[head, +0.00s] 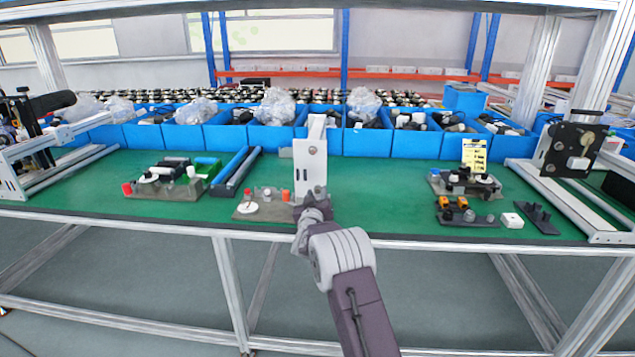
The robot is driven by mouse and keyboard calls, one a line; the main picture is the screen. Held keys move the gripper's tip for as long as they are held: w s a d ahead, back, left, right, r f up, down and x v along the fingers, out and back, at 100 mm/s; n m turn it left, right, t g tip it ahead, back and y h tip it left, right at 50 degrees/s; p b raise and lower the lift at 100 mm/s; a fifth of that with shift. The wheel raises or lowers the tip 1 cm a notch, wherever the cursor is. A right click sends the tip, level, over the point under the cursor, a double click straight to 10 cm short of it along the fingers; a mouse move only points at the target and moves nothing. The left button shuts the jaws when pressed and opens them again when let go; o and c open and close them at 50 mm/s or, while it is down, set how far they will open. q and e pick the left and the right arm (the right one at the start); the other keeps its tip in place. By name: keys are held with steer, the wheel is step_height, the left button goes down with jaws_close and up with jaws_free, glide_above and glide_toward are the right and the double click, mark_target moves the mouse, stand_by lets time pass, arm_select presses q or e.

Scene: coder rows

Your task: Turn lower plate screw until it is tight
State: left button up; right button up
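A dark upright plate (567,143) stands at the right end of the green table, on a metal frame. Small pale round parts show on its face, one of them a lower white one (578,163); I cannot tell whether it is the lower plate screw. My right gripper (316,128) has a white body and reaches over the middle of the table, well left of the plate. Its fingertips point away and are not clear, so I cannot tell whether it is open. My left gripper is not in view.
Blue bins (400,142) line the table's back edge. A grey fixture (165,192) stands left, another (262,212) beside my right gripper. Fixtures (468,219) and a white block (512,220) lie before the plate.

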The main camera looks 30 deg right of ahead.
steer(key=shift+r+n, duration=0.15)
steer(key=shift+n, duration=0.25)
steer(key=shift+f, duration=0.2)
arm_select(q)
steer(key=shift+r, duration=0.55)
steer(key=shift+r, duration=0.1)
